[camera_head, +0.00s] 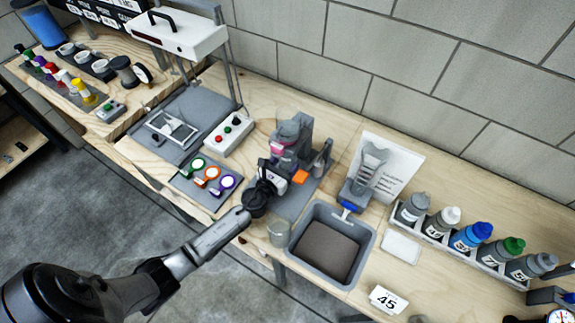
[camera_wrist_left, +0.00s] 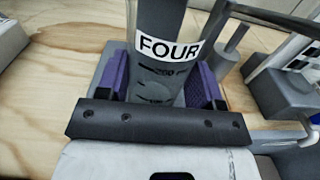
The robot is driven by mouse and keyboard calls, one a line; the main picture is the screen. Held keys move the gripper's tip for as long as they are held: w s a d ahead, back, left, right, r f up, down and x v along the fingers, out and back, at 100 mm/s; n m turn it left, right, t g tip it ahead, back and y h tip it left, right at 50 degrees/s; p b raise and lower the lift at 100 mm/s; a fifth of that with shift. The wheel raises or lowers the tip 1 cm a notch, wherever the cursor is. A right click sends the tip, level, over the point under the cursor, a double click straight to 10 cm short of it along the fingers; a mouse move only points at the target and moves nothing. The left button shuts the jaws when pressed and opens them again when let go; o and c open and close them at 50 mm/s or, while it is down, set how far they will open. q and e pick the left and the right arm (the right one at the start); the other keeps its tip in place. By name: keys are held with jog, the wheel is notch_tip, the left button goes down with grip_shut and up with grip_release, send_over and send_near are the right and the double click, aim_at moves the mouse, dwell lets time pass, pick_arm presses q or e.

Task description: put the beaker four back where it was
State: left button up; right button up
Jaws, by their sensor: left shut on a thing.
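A grey beaker (camera_wrist_left: 158,18) with a white label reading FOUR stands between the purple finger pads of my left gripper (camera_wrist_left: 160,80) in the left wrist view. The gripper is shut on it, and the beaker looks upright. There the arm and the grey equipment make the beaker hard to pick out. I cannot tell whether its base touches the mat. My right gripper is not in view.
The grey bin (camera_head: 293,246) and a small grey cup (camera_head: 278,233) are in front of the gripper. A grey stand (camera_head: 364,172) and a rack of bottles (camera_head: 484,262) are to the right. Coloured discs (camera_head: 212,177) and a button box (camera_head: 229,134) are to the left.

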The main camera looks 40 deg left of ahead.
pick_arm(q)
jog(key=shift+w, duration=0.1)
jog(key=shift+f, duration=0.1)
jog(key=o, duration=1)
jog(key=shift+s+r, duration=0.2)
jog(key=shift+r, duration=0.1)
jog(key=s, duration=0.4)
jog(key=s+d, duration=0.1)
jog(key=s, duration=0.6)
jog(key=shift+s+d, duration=0.15)
jog(key=shift+s, duration=0.15)
